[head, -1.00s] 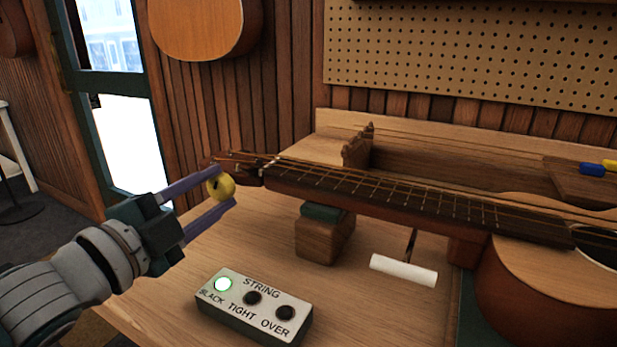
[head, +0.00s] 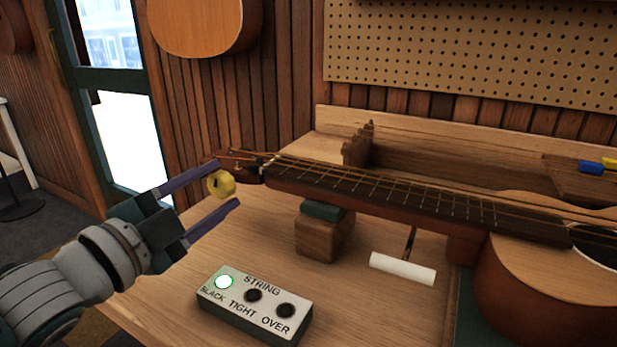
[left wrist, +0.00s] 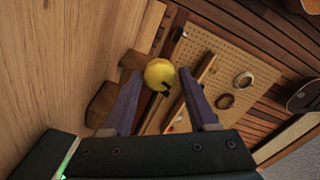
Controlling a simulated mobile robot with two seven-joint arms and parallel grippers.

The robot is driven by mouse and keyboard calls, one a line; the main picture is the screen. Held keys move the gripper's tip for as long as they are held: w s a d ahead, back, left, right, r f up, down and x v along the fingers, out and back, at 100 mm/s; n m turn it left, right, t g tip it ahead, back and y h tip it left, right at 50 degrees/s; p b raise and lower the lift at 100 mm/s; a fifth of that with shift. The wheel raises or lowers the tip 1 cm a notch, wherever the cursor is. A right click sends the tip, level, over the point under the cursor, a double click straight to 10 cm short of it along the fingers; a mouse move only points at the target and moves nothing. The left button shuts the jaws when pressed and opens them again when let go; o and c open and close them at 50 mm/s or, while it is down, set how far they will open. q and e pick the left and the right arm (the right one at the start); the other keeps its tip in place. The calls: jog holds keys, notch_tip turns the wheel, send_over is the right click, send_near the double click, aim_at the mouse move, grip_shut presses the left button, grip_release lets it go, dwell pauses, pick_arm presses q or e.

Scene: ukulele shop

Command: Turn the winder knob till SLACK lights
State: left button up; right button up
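The yellow winder knob (head: 221,184) sits at the headstock end of the ukulele (head: 400,202), which lies across the bench. My left gripper (head: 227,181) is open, with one purple finger on either side of the knob. In the left wrist view the knob (left wrist: 159,73) shows between the two fingertips, with a gap on each side. The string indicator box (head: 255,304) stands on the bench in front. Its SLACK lamp (head: 224,282) glows white-green, and the TIGHT lamp (head: 253,295) and OVER lamp (head: 285,310) are dark. My right gripper is not in view.
A wooden block with a green pad (head: 323,232) supports the neck. A white cylinder (head: 402,268) on a thin dark handle lies right of it. A pegboard (head: 470,55) hangs behind.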

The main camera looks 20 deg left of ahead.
pick_arm(q)
jog(key=shift+s, duration=0.1)
jog(key=s, duration=0.9)
jog(key=shift+s+a, duration=0.35)
jog(key=shift+a, duration=0.05)
jog(key=shift+p, duration=0.3)
